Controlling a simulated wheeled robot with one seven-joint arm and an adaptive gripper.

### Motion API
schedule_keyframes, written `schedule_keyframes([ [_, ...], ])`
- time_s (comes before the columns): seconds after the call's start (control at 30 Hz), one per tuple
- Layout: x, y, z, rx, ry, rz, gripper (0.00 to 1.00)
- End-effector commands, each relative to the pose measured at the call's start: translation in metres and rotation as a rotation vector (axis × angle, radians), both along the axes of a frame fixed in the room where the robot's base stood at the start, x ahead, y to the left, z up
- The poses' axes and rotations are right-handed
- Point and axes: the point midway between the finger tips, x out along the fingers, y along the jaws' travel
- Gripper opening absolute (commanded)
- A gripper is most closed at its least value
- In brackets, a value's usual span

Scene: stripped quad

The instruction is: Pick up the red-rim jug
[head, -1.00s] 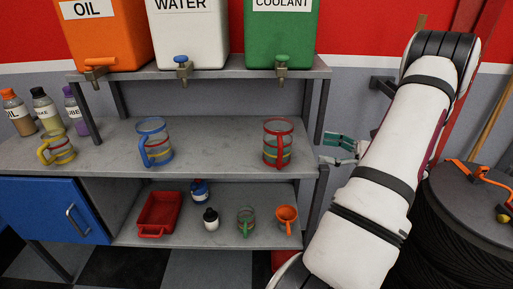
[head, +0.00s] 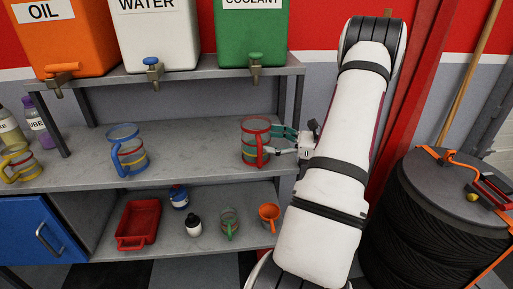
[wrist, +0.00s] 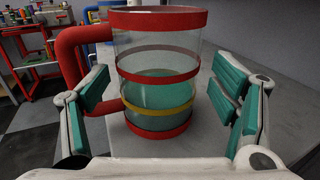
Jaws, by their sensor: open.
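The red-rim jug (head: 255,142) stands upright on the middle shelf, near its right end. It is clear, with a red rim, red handle, and red and yellow bands. In the wrist view the jug (wrist: 158,75) is straight ahead, its handle to the left, with greenish colour showing through its lower part. My gripper (head: 283,142) is open at the jug's right side, with its fingertips close to it. In the wrist view the fingers (wrist: 160,110) stand on either side of the jug's lower part, with a gap visible at the right.
A blue-rim jug (head: 128,150) and a yellow-handled jug (head: 19,163) stand farther left on the shelf (head: 190,155). The green coolant tank (head: 252,35) with its tap is above. Below are a red tray (head: 138,224), bottles and small cups.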

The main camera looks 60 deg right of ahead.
Motion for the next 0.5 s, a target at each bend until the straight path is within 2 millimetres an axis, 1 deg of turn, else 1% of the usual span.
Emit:
schedule_keyframes([
  [0.03, 0.007, 0.004, 0.000, 0.000, 0.000, 0.003, 0.79],
  [0.13, 0.021, 0.010, 0.001, 0.001, 0.000, 0.003, 0.79],
  [0.23, 0.034, 0.014, 0.001, -0.001, 0.000, 0.002, 0.79],
  [0.33, 0.039, 0.015, 0.001, -0.001, 0.000, 0.001, 0.79],
  [0.5, 0.039, 0.015, 0.001, -0.001, 0.000, 0.000, 0.79],
])
